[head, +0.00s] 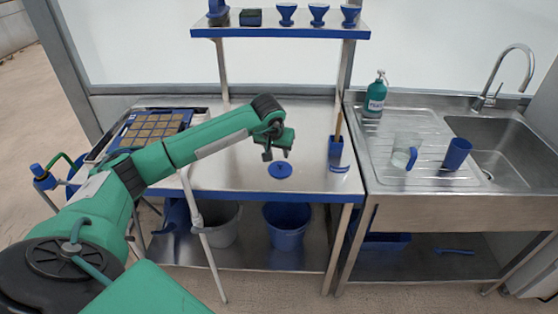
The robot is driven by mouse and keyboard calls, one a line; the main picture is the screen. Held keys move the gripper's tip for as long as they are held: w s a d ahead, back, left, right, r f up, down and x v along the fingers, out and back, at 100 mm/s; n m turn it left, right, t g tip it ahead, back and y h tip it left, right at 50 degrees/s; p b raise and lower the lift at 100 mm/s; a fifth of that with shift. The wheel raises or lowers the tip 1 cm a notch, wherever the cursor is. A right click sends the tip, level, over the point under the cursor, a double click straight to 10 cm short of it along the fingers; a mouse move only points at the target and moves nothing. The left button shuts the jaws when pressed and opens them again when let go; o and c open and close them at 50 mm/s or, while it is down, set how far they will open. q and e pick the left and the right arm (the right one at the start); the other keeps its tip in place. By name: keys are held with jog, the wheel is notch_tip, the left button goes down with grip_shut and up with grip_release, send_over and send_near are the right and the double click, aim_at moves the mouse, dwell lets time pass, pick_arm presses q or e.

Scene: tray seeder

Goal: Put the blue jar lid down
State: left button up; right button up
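The blue jar lid (281,171) is a small round disc with a raised middle. It appears to lie flat on the steel table (235,175), near the front edge. My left gripper (277,156) is just above and behind the lid in the picture, pointing down. Its two dark fingers are apart with nothing visible between them, and the lid looks separate from them. My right gripper is out of view.
A seed tray (152,127) sits at the table's left. A blue holder (335,147) stands at the right. Beside the table are a sink (490,150), clear jug (403,155), blue cup (457,153) and soap bottle (375,98).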

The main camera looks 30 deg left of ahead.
pick_arm(q)
jog(key=shift+v, duration=2.45)
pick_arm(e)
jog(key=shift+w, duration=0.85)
